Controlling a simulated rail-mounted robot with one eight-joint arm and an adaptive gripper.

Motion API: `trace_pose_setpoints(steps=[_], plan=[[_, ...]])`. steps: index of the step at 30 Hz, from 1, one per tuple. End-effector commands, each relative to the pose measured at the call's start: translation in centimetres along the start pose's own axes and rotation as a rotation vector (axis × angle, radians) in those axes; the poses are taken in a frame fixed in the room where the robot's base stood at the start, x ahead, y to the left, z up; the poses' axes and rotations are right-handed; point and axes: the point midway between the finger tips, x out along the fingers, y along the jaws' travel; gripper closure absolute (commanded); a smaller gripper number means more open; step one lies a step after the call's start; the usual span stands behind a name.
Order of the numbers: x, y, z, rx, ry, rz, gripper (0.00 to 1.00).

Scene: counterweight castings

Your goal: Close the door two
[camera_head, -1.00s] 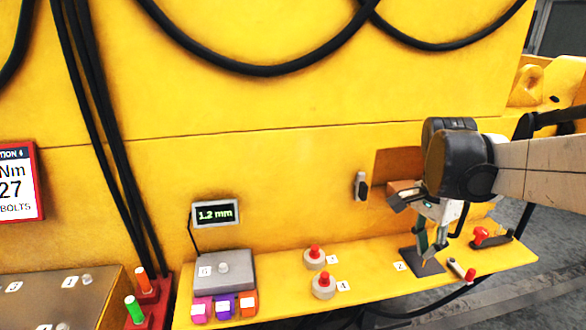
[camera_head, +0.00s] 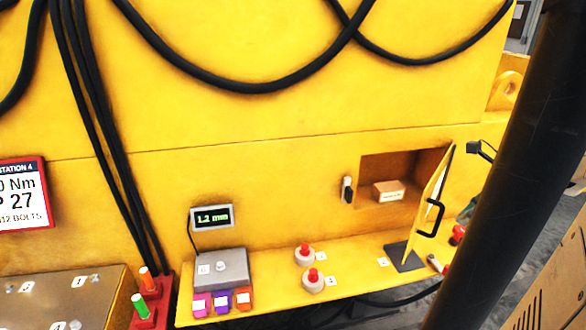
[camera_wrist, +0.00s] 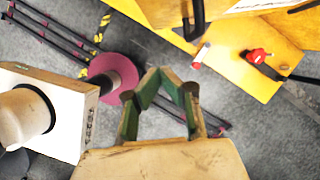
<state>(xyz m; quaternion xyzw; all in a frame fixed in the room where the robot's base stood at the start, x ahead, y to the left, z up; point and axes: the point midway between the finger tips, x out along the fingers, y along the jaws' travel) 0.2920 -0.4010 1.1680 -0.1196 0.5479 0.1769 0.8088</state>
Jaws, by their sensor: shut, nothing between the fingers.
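The yellow door (camera_head: 436,192) stands open on the right side of a recessed compartment (camera_head: 375,165) in the yellow wall. It swings out toward the viewer and has a black handle (camera_head: 431,217). A small brown box (camera_head: 388,192) lies inside the compartment. In the wrist view a black handle (camera_wrist: 197,20) shows at the top edge, beside a yellow panel that is cut off. My gripper (camera_wrist: 155,72) is shut and empty over the grey floor, below and left of that handle and apart from it. My gripper's fingers cannot be made out in the head view.
A yellow ledge (camera_head: 345,272) below the door bears red-topped knobs (camera_head: 304,251), a dark plate (camera_head: 404,258) and a grey box (camera_head: 221,270). A red-knobbed part (camera_wrist: 258,55) lies near the ledge's end. A maroon reel (camera_wrist: 112,75) stands on the floor. Black cables hang across the wall.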

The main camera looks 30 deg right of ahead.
Motion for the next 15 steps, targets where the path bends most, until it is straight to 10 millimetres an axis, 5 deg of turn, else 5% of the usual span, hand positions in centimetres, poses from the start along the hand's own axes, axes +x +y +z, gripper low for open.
trace_pose_setpoints(steps=[15], plan=[[7.0, -0.1, 0.0, -0.001, -0.001, 0.0, 1.0]])
